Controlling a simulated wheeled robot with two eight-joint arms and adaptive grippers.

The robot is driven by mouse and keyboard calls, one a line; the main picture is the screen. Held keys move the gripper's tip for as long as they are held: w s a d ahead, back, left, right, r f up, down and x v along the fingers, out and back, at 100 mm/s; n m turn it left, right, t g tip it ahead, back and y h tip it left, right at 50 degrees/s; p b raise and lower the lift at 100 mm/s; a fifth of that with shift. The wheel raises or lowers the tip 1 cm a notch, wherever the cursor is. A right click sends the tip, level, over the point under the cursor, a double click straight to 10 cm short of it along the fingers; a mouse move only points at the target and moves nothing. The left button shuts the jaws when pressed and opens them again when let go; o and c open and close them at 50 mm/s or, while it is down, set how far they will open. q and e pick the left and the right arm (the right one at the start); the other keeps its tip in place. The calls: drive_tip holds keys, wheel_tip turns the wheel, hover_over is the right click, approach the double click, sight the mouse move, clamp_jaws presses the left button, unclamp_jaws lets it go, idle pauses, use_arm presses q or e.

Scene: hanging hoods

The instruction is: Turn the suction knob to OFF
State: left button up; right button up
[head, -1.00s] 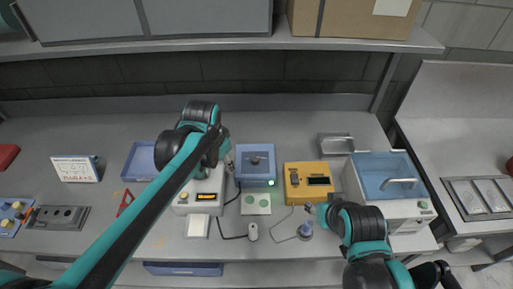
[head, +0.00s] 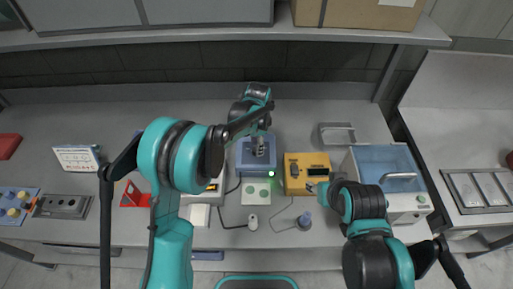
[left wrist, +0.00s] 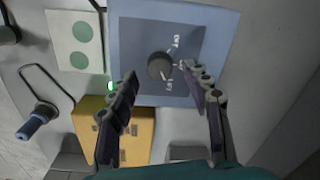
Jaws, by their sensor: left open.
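The suction knob (left wrist: 160,67) is a dark round knob on the dark panel of a blue box (left wrist: 222,22). Small pale labels are printed beside it, too small to read surely. The blue box also shows in the head view (head: 243,167). My left gripper (left wrist: 165,90) is open and empty. In the left wrist view its fingertips lie to the left and right below the knob, apart from it. In the head view my left gripper (head: 258,148) hangs over the box and hides the knob. My right gripper (head: 318,190) is by the yellow box; its fingers are unclear.
A yellow device (head: 294,184) stands right of the blue box. A pale plate with green dots (head: 256,194) lies in front of it. A blue-lidded bath (head: 385,163) stands farther right. A shelf (head: 180,41) spans the back. The bench behind is mostly clear.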

use_arm(q)
drive_tip(key=shift+f, duration=1)
clamp_jaws()
